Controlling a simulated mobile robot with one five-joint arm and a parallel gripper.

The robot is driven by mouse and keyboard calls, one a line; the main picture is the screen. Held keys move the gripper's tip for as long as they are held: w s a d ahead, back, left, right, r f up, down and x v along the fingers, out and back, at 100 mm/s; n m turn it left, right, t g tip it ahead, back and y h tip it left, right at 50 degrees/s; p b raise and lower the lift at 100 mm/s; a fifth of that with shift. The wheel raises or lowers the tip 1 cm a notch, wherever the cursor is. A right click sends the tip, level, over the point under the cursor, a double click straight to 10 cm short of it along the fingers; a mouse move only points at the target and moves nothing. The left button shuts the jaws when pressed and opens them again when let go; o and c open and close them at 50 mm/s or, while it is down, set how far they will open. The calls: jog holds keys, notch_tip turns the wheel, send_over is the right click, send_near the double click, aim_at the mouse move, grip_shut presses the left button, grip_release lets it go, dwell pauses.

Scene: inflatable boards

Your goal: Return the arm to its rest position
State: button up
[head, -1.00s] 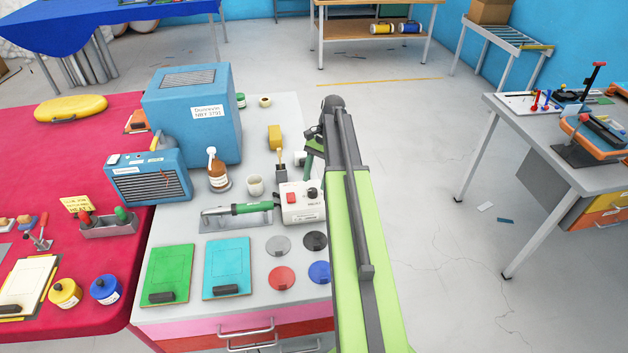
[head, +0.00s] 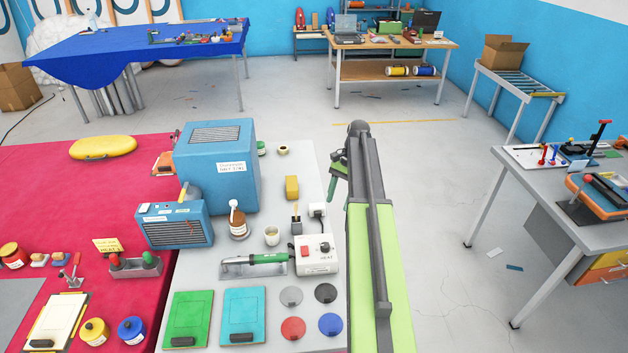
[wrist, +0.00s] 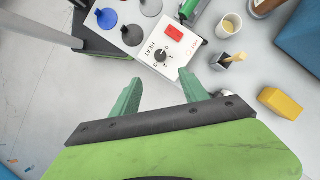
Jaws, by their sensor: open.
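My arm, green with a dark rail, reaches forward along the right edge of the grey workbench (head: 325,160) in the head view. My gripper (head: 338,180) shows small and partly hidden at the arm's far end. In the wrist view my gripper (wrist: 160,95) has its two green fingers spread apart with nothing between them. Beyond the fingertips is the white heat control box (wrist: 168,45) with a red switch and a dark knob, and it also shows in the head view (head: 316,262). The fingers look apart from it.
A blue machine (head: 217,165), a brown bottle (head: 238,225), a white cup (head: 272,236) and a yellow block (head: 292,188) stand on the bench. A green-handled tool (head: 255,259) lies in front. Open floor (head: 450,200) separates the bench from the right table (head: 540,195).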

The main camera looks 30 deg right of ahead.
jog(key=w+a+f+n+g+h+b, duration=0.1)
jog(key=a+f+n+b, duration=0.15)
jog(key=a, duration=0.95)
jog(key=w+a+f+n+b, duration=0.1)
jog(key=a+f+n+b, duration=0.2)
jog(key=a, duration=0.9)
jog(key=s+a+f+n+t+h+b, duration=0.2)
jog(key=s+a+f+n, duration=0.3)
jog(key=s+a+n, duration=0.3)
jog(key=a+h+b, duration=0.1)
jog(key=a, duration=0.3)
jog(key=shift+s+t, duration=0.15)
jog(key=shift+t, duration=0.15)
